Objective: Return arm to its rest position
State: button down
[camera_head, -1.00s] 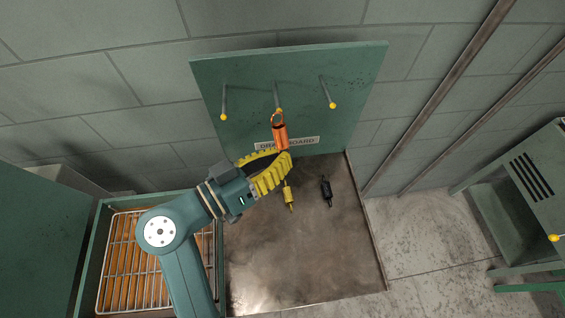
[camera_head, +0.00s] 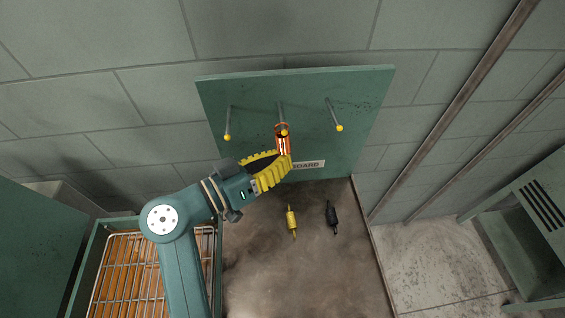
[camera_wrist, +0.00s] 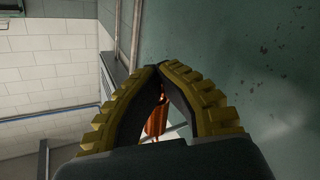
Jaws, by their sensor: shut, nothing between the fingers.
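My gripper (camera_head: 285,160) is in front of the green peg board (camera_head: 362,95), its yellow ribbed fingers shut with tips together and empty. An orange spring-like piece (camera_head: 282,144) is at the middle peg (camera_head: 280,112), its top loop by the yellow peg tip. It appears to hang there; the fingertips overlap its lower end in the head view, and I cannot tell whether they touch it. In the wrist view the closed fingertips (camera_wrist: 158,68) point along the board, and the orange piece (camera_wrist: 155,120) shows in the gap behind them.
A yellow piece (camera_head: 291,220) and a black piece (camera_head: 331,217) lie on the brown worktop (camera_head: 300,270) below the board. The left and right pegs (camera_head: 339,127) are bare. A wire rack (camera_head: 130,275) is at left, a green slotted cabinet (camera_head: 535,200) at right.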

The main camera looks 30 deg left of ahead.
dwell(0.6)
jog(key=c, duration=1.2)
grip_release()
jog(key=shift+o, duration=0.2)
jog(key=v, duration=1.2)
